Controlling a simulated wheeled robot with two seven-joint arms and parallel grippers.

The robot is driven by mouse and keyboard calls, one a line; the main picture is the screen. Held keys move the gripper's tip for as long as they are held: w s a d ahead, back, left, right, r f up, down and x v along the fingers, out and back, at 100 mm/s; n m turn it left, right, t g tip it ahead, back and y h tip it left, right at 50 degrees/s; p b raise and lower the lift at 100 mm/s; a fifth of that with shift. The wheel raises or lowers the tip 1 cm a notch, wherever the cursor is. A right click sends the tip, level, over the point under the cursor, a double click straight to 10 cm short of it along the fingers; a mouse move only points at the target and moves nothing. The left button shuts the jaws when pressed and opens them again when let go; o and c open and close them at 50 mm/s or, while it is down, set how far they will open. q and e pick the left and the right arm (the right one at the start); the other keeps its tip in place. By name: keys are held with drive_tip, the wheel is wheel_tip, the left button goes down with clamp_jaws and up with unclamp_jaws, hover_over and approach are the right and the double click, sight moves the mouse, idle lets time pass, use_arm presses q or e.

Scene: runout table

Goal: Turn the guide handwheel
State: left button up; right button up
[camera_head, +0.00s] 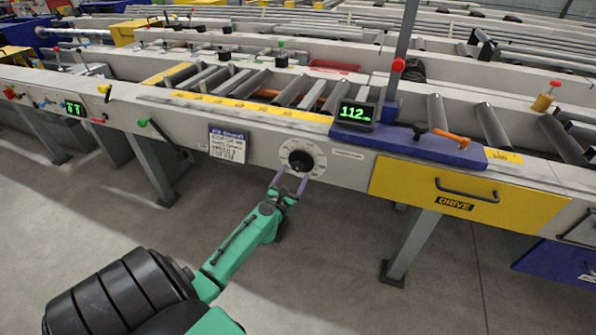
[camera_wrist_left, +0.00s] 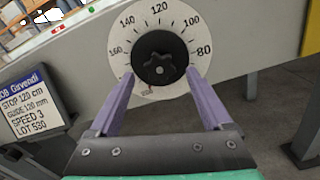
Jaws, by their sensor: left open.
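The guide handwheel (camera_head: 301,160) is a black knob on a round white dial on the front face of the grey runout table. In the left wrist view the black handwheel (camera_wrist_left: 160,58) sits in the middle of the dial (camera_wrist_left: 122,40), which carries numbers from 80 to 160. My left gripper (camera_head: 289,182) is open, with its two purple fingers pointing up at the dial. In the wrist view its fingertips (camera_wrist_left: 162,75) lie on either side of the knob's lower part; I cannot tell whether they touch it. My right gripper is not in view.
A job sign (camera_head: 227,144) is left of the dial and reads guide 120 mm. A green display (camera_head: 356,113) above right shows 112. A yellow drive panel (camera_head: 465,196) is to the right. A green-knobbed lever (camera_head: 143,122) sticks out at left. The floor in front is clear.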

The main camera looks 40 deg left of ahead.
use_arm(q)
drive_tip(key=x, duration=0.3)
clamp_jaws()
